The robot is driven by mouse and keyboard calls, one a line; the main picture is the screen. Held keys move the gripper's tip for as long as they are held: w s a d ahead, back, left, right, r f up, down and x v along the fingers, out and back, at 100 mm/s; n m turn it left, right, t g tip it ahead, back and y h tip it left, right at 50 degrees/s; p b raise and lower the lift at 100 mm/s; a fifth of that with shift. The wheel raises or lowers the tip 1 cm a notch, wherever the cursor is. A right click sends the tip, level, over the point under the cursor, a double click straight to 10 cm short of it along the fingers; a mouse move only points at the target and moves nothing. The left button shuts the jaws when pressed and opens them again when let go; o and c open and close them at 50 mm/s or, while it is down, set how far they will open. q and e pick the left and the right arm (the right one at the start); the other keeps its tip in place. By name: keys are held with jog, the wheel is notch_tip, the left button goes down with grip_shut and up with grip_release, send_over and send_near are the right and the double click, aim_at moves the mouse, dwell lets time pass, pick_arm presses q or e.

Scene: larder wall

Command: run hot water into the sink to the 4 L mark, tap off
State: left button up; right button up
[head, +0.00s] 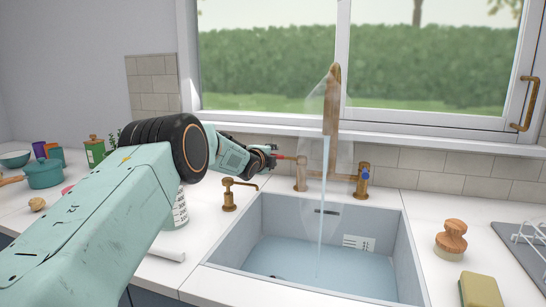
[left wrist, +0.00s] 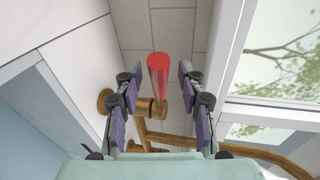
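The brass tap (head: 332,105) stands behind the sink (head: 268,221), and a stream of water (head: 322,205) falls from its spout. Water (head: 318,268) covers the sink's bottom. A white label with marks (head: 358,243) is on the sink's back wall, too small to read. The tap has a red lever (head: 287,157) on the left and a blue handle (head: 365,174) on the right. My left gripper (head: 273,156) is at the red lever. In the left wrist view the red lever (left wrist: 158,76) stands between the spread fingers, with gaps either side. My right gripper is out of view.
A wooden-topped brush (head: 452,238), a sponge (head: 480,289) and a rack (head: 530,245) are on the right. A teal pot (head: 44,173) stands far left. The window (head: 420,60) is behind the tap.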

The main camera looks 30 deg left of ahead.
pick_arm(q)
jog(key=shift+w+f, duration=0.2)
jog(key=shift+w, duration=0.3)
jog(key=shift+c, duration=0.2)
grip_shut()
dwell(0.5)
